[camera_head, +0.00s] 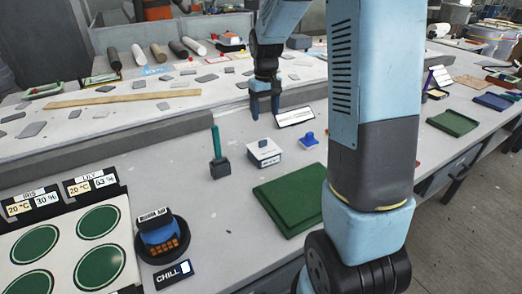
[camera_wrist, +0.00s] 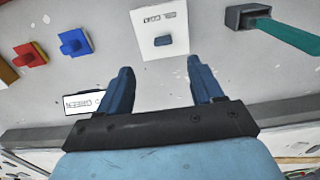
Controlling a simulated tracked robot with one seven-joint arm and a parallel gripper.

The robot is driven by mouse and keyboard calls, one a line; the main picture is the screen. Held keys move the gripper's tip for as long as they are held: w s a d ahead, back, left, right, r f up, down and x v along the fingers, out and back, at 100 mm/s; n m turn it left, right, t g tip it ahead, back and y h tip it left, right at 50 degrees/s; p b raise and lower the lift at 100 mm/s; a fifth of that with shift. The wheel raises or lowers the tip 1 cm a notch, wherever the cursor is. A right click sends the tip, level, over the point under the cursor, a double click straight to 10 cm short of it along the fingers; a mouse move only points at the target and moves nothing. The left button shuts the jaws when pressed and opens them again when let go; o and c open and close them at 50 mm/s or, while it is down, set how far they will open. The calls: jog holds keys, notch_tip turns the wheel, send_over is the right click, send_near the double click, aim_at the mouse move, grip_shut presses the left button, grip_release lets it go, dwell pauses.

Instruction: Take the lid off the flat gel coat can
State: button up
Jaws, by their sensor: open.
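A low white square can (camera_head: 264,155) with a small grey-blue knob on its lid stands on the near bench; its printing is too small to read. It looks like the flat gel coat can, and the lid is on. In the wrist view the white can (camera_wrist: 150,22) lies just beyond the fingertips, with its knob (camera_wrist: 163,40) roughly in line with the gap. My gripper (camera_head: 264,103) points down above the bench behind the can, apart from it. In the wrist view my gripper (camera_wrist: 160,75) is open, with nothing between its fingers.
A teal-handled tool stands in a dark block (camera_head: 220,168) left of the can. A blue-knobbed item (camera_head: 308,141) and a white label plate (camera_head: 294,117) are to the right. A green tray (camera_head: 283,200) lies in front. A raised grey ledge (camera_head: 100,140) runs behind.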

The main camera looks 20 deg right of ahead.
send_over(263, 140)
jog(key=f, duration=0.6)
jog(key=shift+s+d+f, duration=0.25)
jog(key=shift+f, duration=0.1)
jog(key=shift+w+a+f, duration=0.1)
jog(key=shift+a+f, duration=0.05)
jog(key=shift+f, duration=1.15)
jog(key=shift+w+a+f, duration=0.1)
jog(key=shift+f, duration=1.2)
jog(key=shift+c, duration=0.5)
jog(key=c, duration=1)
